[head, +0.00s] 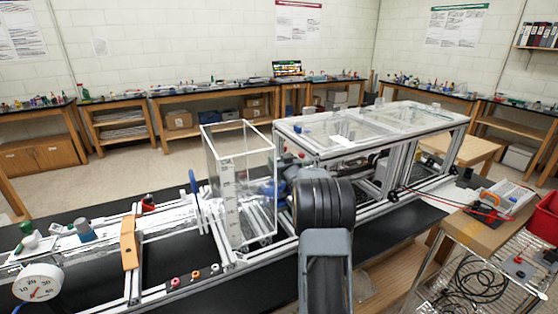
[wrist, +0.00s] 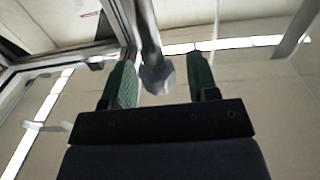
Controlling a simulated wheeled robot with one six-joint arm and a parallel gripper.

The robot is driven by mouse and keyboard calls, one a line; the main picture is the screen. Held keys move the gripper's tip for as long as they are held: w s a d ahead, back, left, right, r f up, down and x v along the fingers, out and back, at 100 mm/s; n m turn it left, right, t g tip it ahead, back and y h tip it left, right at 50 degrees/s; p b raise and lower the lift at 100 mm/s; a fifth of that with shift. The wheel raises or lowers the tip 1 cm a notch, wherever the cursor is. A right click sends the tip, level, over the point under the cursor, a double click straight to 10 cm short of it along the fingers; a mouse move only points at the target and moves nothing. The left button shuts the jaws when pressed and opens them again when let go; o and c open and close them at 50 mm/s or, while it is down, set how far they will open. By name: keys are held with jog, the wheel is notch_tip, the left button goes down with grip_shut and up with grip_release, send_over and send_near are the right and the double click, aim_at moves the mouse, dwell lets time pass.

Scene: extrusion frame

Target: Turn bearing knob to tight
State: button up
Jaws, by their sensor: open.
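In the wrist view my gripper (wrist: 160,64) is open, with its two green fingers wide apart. A pale grey, faceted knob (wrist: 158,80) on the end of a rod shows between the fingers, with a gap on both sides. It looks like the bearing knob, but no label or mark is readable, so its turn position cannot be told. I cannot tell how deep it lies between the fingers. In the head view my black arm hides the gripper and this knob, near the clear upright tank and the extrusion frame (head: 383,168).
The clear tank (head: 240,185) stands just left of my arm. A glass-topped section of the frame lies behind and right. Red, orange and grey small knobs (head: 195,274) line the front rail. A dial gauge (head: 40,282) is at far left. A cart (head: 478,232) stands at right.

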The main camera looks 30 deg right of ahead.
jog(key=shift+c, duration=0.5)
jog(key=c, duration=0.8)
jog(key=b, duration=0.1)
jog(key=h+b, duration=0.1)
jog(key=b, duration=0.1)
jog(key=shift+w+f+m, duration=0.1)
jog(key=shift+f+m, duration=0.2)
jog(key=shift+m, duration=0.1)
jog(key=shift+r+m+h+b, duration=0.3)
jog(key=shift+h+b, duration=0.3)
jog(key=shift+b, duration=0.4)
jog(key=shift+g, duration=0.3)
jog(key=o, duration=0.9)
